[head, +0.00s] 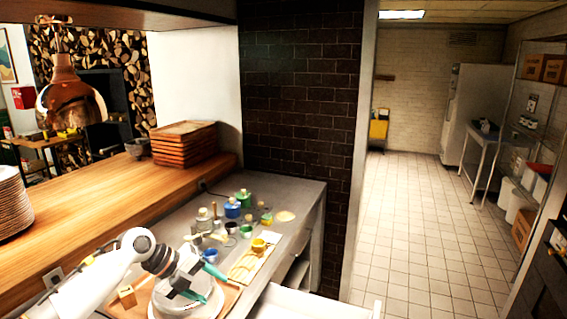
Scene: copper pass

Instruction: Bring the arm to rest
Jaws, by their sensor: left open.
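My left arm comes in from the lower left, over the lower grey counter (306,198). My left gripper (206,284) has two teal fingers spread apart, with nothing seen between them. It is above or in front of a round white thing (212,305) on a brown board; I cannot tell the gap. A small wooden block (127,296) is left of the gripper. My right gripper is not in view.
Several bottles and cups, including a blue jar (232,208) and a yellow cup (259,246), stand close beyond the gripper. The raised wooden ledge (110,215) holds stacked trays (183,146) and plates (12,203). A copper lamp (70,95) hangs above. Tiled floor (405,220) lies open at right.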

